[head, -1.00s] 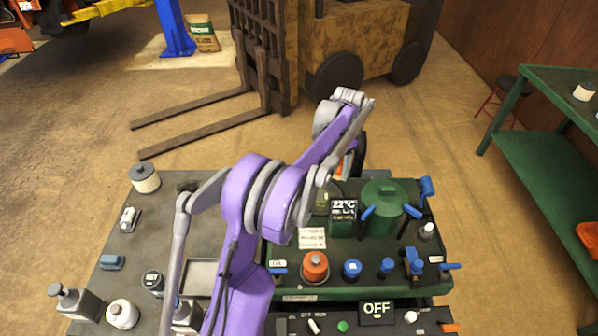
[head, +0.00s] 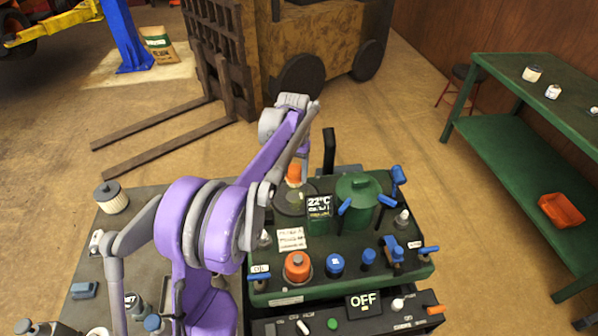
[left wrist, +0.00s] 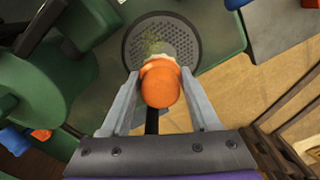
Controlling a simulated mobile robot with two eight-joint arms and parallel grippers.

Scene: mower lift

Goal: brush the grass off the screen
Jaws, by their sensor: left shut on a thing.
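The screen (left wrist: 160,45) is a round, dark, perforated disc in the left wrist view, with greenish grass bits on its mesh, mostly left of its middle. A brush (left wrist: 160,85) with a rounded orange handle and a pale part beneath it is between the fingers of my left gripper (left wrist: 158,88), which is shut on it. The brush overlaps the screen's near edge in that view. Its lower end is hidden, so I cannot tell whether it touches the mesh. My right gripper is not in view.
A forklift (head: 300,40) stands behind. A green shelf (head: 520,130) is at right, with open floor between.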

